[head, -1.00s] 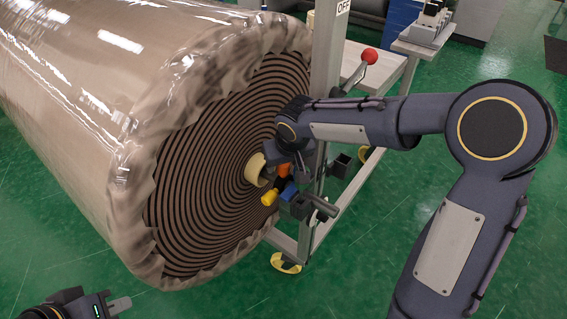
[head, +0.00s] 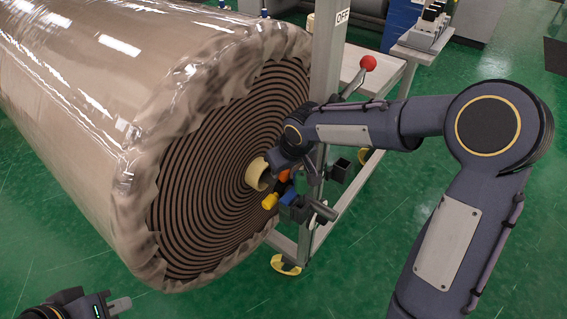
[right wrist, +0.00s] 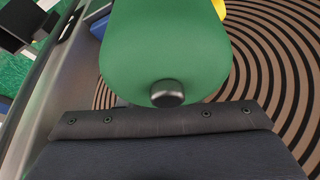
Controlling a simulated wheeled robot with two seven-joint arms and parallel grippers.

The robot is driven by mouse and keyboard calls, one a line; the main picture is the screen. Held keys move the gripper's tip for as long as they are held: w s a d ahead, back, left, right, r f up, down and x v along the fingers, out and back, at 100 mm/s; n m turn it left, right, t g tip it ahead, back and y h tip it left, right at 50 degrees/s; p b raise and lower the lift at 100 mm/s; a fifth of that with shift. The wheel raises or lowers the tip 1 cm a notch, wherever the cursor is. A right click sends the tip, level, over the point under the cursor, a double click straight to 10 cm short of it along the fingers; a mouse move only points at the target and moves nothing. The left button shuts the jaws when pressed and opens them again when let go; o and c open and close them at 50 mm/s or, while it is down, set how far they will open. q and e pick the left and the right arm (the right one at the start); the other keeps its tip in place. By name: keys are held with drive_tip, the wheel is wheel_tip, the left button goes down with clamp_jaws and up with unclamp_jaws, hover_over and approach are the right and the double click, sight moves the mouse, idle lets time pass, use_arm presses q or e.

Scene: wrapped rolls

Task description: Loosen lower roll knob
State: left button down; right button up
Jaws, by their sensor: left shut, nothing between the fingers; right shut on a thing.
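The large wrapped roll (head: 95,120) lies with its spiral end (head: 205,190) facing the upright frame, and a cream core (head: 257,173) shows at its centre. My right gripper (head: 284,172) is at the frame post beside the core and is shut on a green knob. In the right wrist view the green knob (right wrist: 160,50) fills the upper middle, with a round metal stud (right wrist: 167,93) on it. Orange (head: 285,176), yellow (head: 270,201) and blue (head: 289,198) parts show below the gripper. My left gripper (head: 118,305) is shut and empty at the lower left.
The metal post (head: 325,80) carries an OFF label (head: 342,16). A red-ball lever (head: 368,62) stands to its right. A yellow caster (head: 285,265) is at the frame's foot. The green floor (head: 210,303) is open in front of the roll.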

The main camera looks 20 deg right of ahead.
drive_tip(key=shift+n, duration=0.4)
drive_tip(key=o, duration=1)
drive_tip(key=shift+c, duration=0.2)
drive_tip(key=shift+r, duration=0.15)
drive_tip(key=p+v, duration=0.1)
drive_tip(key=v, duration=0.6)
drive_tip(key=shift+r, duration=0.25)
drive_tip(key=shift+s+d, duration=0.15)
